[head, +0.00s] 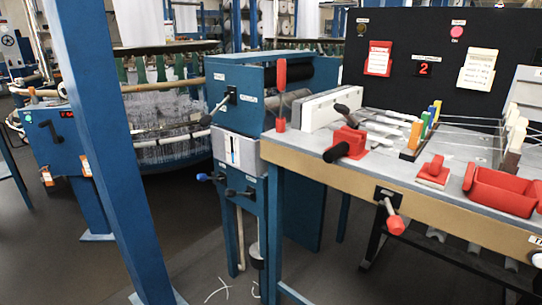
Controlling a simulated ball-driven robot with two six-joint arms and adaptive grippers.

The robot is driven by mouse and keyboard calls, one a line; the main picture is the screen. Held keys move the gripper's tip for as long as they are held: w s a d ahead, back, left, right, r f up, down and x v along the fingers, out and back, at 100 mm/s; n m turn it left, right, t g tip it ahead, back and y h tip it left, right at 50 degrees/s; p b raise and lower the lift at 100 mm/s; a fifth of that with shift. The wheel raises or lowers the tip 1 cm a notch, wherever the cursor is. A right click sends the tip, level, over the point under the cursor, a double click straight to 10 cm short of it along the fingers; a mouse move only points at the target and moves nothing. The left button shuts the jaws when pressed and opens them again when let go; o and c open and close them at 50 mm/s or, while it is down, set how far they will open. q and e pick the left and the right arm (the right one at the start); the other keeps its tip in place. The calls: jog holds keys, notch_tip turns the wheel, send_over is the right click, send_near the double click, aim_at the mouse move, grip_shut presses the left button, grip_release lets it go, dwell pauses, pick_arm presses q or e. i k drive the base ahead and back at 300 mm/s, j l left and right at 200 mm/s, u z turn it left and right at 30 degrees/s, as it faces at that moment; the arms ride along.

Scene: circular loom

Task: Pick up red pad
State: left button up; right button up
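A red pad-like piece (433,173) with a raised red grip and a pale base lies on the grey top of the workbench (385,150), near its front edge. It stands left of a red tray (503,191) and apart from it. Another red piece (352,139), a block with a black cylindrical handle, sits further left on the same bench. Which of the two red pieces is the named pad is not certain from this view. Neither of my grippers is in view.
Coloured upright blocks (424,125) with pale strands stand behind the pad. A red-knobbed lever (394,222) sticks out of the bench front. A black panel (430,60) rises behind. A blue post (100,130) stands at left, before the loom (165,110).

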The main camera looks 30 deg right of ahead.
aim_at(432, 174)
jog(key=z, duration=2)
jog(key=i+j+z, duration=0.15)
jog(key=j+z, duration=0.3)
jog(key=i+j+z, duration=0.15)
jog(key=z, duration=0.3)
jog(key=j, duration=0.1)
